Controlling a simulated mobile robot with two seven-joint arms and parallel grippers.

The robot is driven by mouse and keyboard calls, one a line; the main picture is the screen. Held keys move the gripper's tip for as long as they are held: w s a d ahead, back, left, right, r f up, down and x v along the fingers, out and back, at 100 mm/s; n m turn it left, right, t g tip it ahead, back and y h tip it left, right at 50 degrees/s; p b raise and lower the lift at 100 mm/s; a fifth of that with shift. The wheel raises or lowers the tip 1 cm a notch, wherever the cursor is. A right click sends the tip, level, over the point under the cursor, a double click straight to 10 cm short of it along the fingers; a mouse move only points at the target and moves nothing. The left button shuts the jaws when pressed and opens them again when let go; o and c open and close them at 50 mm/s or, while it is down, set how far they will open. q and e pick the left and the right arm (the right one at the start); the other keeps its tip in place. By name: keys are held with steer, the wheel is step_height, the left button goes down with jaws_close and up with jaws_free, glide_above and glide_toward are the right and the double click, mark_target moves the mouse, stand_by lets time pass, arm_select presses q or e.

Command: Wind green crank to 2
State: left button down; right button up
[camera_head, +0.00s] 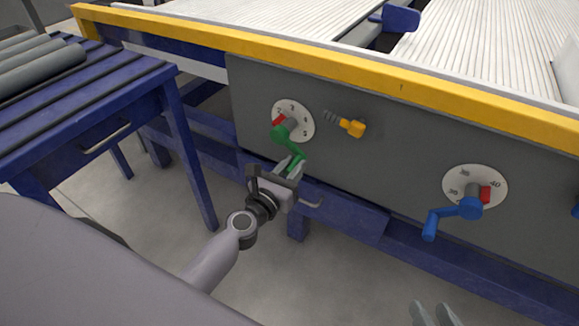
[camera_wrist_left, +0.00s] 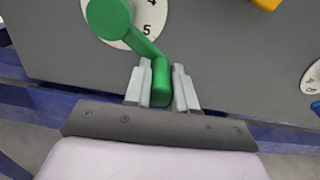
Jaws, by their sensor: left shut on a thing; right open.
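The green crank (camera_head: 284,132) sits on a white numbered dial (camera_head: 303,118) on the grey panel, its arm hanging down to the right. A red pointer (camera_head: 279,119) shows at the dial's left side, near a digit too small to read surely. My left gripper (camera_head: 292,165) is shut on the crank's handle. In the left wrist view the green handle (camera_wrist_left: 161,82) stands between the two fingers (camera_wrist_left: 161,88), with 4 and 5 visible on the dial. My right gripper (camera_head: 436,314) shows only its fingertips at the bottom edge, apart and empty.
A blue crank (camera_head: 470,207) with its own dial is to the right on the panel. A yellow knob (camera_head: 352,127) sticks out just right of the green dial. A blue table (camera_head: 84,107) with grey pipes stands at left. A yellow rail (camera_head: 330,62) runs above the panel.

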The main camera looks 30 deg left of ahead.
arm_select(q)
steer(key=shift+d+r, duration=0.15)
stand_by(0.4)
steer(key=c, duration=0.9)
jaws_free()
steer(key=shift+s, duration=0.15)
steer(key=shift+s+a, duration=0.15)
steer(key=shift+s, duration=1.6)
steer(key=shift+s+a, duration=0.15)
steer(key=shift+s, duration=1.6)
